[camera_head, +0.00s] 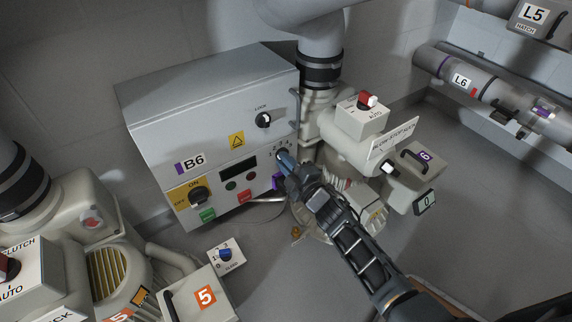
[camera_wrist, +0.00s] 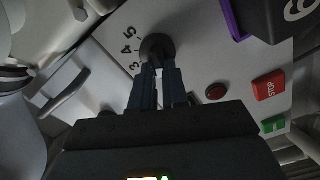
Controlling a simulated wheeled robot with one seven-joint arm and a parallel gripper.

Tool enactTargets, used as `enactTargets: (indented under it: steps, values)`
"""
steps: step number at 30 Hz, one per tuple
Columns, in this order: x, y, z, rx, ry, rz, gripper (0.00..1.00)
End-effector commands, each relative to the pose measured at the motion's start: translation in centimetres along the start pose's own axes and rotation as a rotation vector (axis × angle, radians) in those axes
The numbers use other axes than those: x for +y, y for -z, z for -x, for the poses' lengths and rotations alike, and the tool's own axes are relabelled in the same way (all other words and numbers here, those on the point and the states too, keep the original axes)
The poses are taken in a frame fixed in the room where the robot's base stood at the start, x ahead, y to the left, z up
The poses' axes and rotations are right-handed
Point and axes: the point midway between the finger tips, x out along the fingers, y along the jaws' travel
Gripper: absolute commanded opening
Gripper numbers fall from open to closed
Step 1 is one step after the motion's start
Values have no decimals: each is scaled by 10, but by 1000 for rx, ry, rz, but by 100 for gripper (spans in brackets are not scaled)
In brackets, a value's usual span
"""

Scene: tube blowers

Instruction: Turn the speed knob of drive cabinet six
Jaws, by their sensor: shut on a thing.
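The drive cabinet is a grey box labelled B6 (camera_head: 215,130) against the wall, left of centre in the head view. My gripper (camera_head: 284,162) is at the right part of its front panel. In the wrist view my gripper (camera_wrist: 160,72) is shut on a dark round knob (camera_wrist: 157,44) with a scale showing 3, 4 and 5 beside it. The fingers hide part of the knob, and its pointer cannot be made out. In the head view the gripper covers the knob, and only some scale marks show above it.
The cabinet front also carries an ON/OFF switch (camera_head: 198,195), a LOCK knob (camera_head: 264,120), a green button (camera_head: 207,215) and a red STOP button (camera_head: 244,196). Unit 5 (camera_head: 206,297) stands at front left.

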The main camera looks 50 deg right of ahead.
Motion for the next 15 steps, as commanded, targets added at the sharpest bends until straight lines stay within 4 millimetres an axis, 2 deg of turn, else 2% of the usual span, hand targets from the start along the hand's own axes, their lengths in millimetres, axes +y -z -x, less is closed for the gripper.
enactTargets:
  steps: [15]
  values:
    - [-2, 0, 0, 0, 2, 85, 0]
